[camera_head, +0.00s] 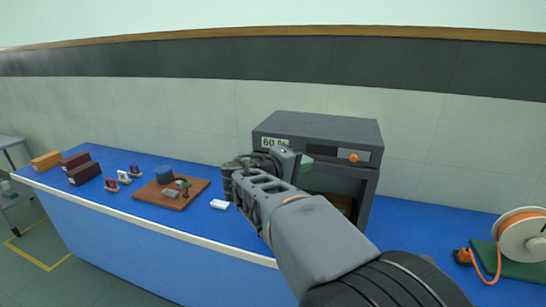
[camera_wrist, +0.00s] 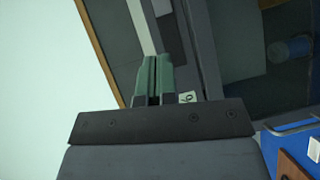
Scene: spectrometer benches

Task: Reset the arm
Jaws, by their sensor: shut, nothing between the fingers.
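My arm reaches up from the lower right in the head view, with my gripper (camera_head: 304,160) in front of the dark grey bench instrument (camera_head: 335,127). The green fingertips show in the wrist view (camera_wrist: 153,78), close together with nothing between them. The wrist view is rolled sideways and shows part of the instrument close behind the fingers. The arm and gripper hide part of the instrument's front and its open lower bay.
On the blue bench (camera_head: 120,172) are a brown board (camera_head: 150,193) with small parts, several boxes (camera_head: 84,173) at the left, and a small white item (camera_head: 220,204). An orange cable reel (camera_head: 522,236) stands on a green mat (camera_head: 520,266) at the right.

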